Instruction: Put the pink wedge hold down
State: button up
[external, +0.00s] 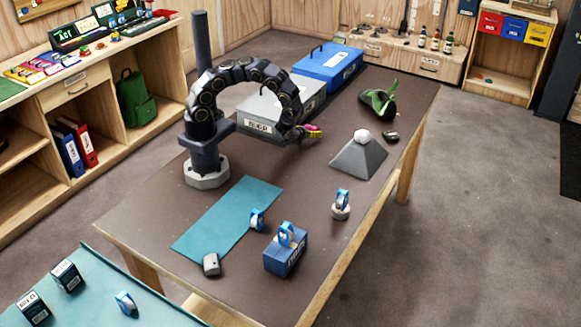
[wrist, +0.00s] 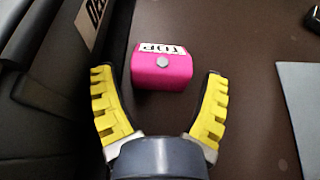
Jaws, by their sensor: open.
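The pink wedge hold (wrist: 162,68) lies over the brown tabletop in the wrist view, its white "TOP" label and grey round bolt spot showing. My gripper (wrist: 158,82) is open, its yellow-padded fingers spread to either side of the hold's near end with visible gaps. The hold does not appear gripped. In the external view, the pink hold (external: 313,128) shows small at my gripper (external: 306,132), beside the grey box. I cannot tell there whether it touches the table.
A grey box (external: 268,112) and blue toolbox (external: 329,66) stand behind. A grey pyramid (external: 358,158) stands to the right, near a green-strapped dark item (external: 379,101). A teal mat (external: 228,218), blue box (external: 286,254) and small carabiner-like items occupy the front. The table between mat and pyramid is mostly clear.

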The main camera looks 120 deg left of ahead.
jog(key=shift+a+f, duration=0.1)
jog(key=shift+a, duration=0.5)
jog(key=c, duration=0.9)
notch_tip(320, 180, up, 13)
send_over(337, 124)
jog(key=d, duration=0.1)
jog(key=f, duration=0.8)
jog(key=shift+s, duration=0.4)
jog(key=shift+w+a+f, duration=0.3)
jog(key=shift+a+f, duration=0.3)
jog(key=shift+f, duration=1.75)
